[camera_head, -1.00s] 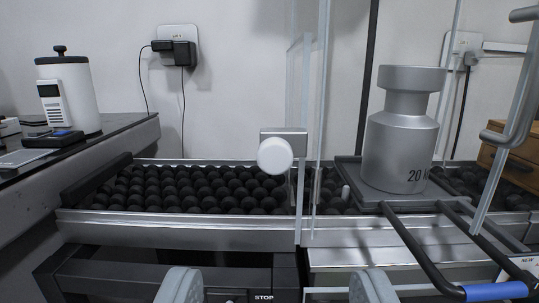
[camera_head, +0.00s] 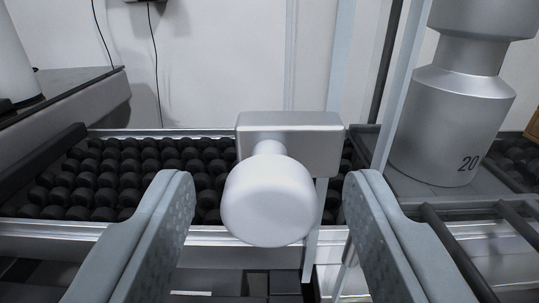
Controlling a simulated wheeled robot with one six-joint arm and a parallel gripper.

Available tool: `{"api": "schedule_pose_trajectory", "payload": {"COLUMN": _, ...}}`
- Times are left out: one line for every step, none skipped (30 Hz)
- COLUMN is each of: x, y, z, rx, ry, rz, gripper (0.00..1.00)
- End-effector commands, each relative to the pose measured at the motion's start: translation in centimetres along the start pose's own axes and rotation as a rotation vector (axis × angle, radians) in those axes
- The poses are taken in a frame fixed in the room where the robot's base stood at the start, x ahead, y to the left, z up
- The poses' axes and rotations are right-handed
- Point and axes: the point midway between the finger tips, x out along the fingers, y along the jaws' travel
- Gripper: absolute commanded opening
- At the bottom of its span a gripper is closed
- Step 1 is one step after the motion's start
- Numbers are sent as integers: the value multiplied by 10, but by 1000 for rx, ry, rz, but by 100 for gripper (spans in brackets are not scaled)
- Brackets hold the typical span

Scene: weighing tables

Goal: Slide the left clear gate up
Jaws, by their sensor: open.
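The left clear gate (camera_head: 340,70) is a thin transparent upright panel near the middle of the view, seen almost edge-on. A metal bracket (camera_head: 318,146) with a round white knob (camera_head: 268,203) is fixed to it. My gripper (camera_head: 262,200) is open, with one grey finger on each side of the knob. Gaps show between the knob and both fingers, and I see no contact. The lower part of the gate is partly hidden behind the bracket, knob and right finger.
A bed of black rollers (camera_head: 88,173) in a metal frame lies behind the knob. A large metal weight (camera_head: 452,115) marked 20 stands on a dark platform at right, beside a slanted clear edge and dark bars. A dark side table (camera_head: 75,85) with a white container is at left.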

Motion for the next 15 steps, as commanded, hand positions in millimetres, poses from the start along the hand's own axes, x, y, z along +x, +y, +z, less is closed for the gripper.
{"api": "schedule_pose_trajectory", "payload": {"x": 3, "y": 0, "z": 1, "rx": 0, "ry": -1, "rz": 0, "gripper": 51}}
{"api": "schedule_pose_trajectory", "payload": {"x": 4, "y": 0, "z": 0, "rx": 0, "ry": 0, "rz": 0, "gripper": 51}}
{"api": "schedule_pose_trajectory", "payload": {"x": 5, "y": 0, "z": 0, "rx": 0, "ry": 0, "rz": 0, "gripper": 51}}
{"api": "schedule_pose_trajectory", "payload": {"x": 5, "y": 0, "z": 0, "rx": 0, "ry": 0, "rz": 0, "gripper": 51}}
{"api": "schedule_pose_trajectory", "payload": {"x": 6, "y": 0, "z": 0, "rx": 0, "ry": 0, "rz": 0, "gripper": 51}}
{"api": "schedule_pose_trajectory", "payload": {"x": 6, "y": 0, "z": 0, "rx": 0, "ry": 0, "rz": 0, "gripper": 51}}
{"api": "schedule_pose_trajectory", "payload": {"x": 6, "y": 0, "z": 0, "rx": 0, "ry": 0, "rz": 0, "gripper": 51}}
{"api": "schedule_pose_trajectory", "payload": {"x": 6, "y": 0, "z": 0, "rx": 0, "ry": 0, "rz": 0, "gripper": 51}}
{"api": "schedule_pose_trajectory", "payload": {"x": 6, "y": 0, "z": 0, "rx": 0, "ry": 0, "rz": 0, "gripper": 51}}
{"api": "schedule_pose_trajectory", "payload": {"x": 6, "y": 0, "z": 0, "rx": 0, "ry": 0, "rz": 0, "gripper": 51}}
{"api": "schedule_pose_trajectory", "payload": {"x": 6, "y": 0, "z": 0, "rx": 0, "ry": 0, "rz": 0, "gripper": 51}}
{"api": "schedule_pose_trajectory", "payload": {"x": 6, "y": 0, "z": 0, "rx": 0, "ry": 0, "rz": 0, "gripper": 47}}
{"api": "schedule_pose_trajectory", "payload": {"x": 6, "y": 0, "z": 0, "rx": 0, "ry": 0, "rz": 0, "gripper": 41}}
{"api": "schedule_pose_trajectory", "payload": {"x": 6, "y": 0, "z": 0, "rx": 0, "ry": 0, "rz": 0, "gripper": 35}}
{"api": "schedule_pose_trajectory", "payload": {"x": 6, "y": 0, "z": 0, "rx": 0, "ry": 0, "rz": 0, "gripper": 27}}
